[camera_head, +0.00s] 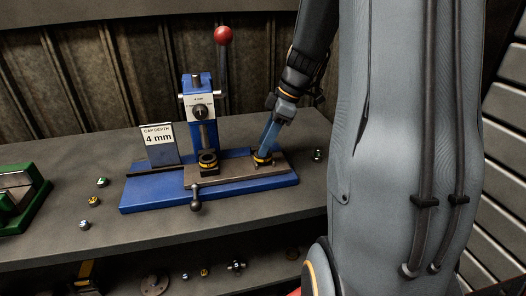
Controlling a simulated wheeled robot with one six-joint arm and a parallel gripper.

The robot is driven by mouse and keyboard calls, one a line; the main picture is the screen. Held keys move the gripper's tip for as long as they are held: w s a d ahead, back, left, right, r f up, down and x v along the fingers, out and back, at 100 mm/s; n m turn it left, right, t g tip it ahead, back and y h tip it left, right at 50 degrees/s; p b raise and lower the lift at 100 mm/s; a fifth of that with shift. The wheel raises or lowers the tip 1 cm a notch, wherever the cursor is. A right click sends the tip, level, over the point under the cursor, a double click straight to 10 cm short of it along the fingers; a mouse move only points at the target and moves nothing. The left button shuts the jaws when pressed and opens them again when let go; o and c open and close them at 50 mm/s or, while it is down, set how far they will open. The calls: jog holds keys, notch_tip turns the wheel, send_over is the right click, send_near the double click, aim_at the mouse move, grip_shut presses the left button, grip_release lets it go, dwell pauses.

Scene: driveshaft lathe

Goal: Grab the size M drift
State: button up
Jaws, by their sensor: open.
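My gripper (265,147) is at the end of the arm, pointing down and left over the right part of the blue press (150,197). It is open. Its tip is right at a dark round piece with a gold band (263,160) on the press's grey plate; I cannot tell if they touch. A similar banded piece (209,160) sits below the press's ram. No size marking is legible, so I cannot tell which piece is the size M drift.
The press has a red-knobbed lever (223,36). Small parts (93,200) lie on the bench at left, near a green fixture (22,200). A lower shelf holds more parts (154,284).

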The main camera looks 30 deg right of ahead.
jog(key=shift+f, duration=0.15)
grip_shut()
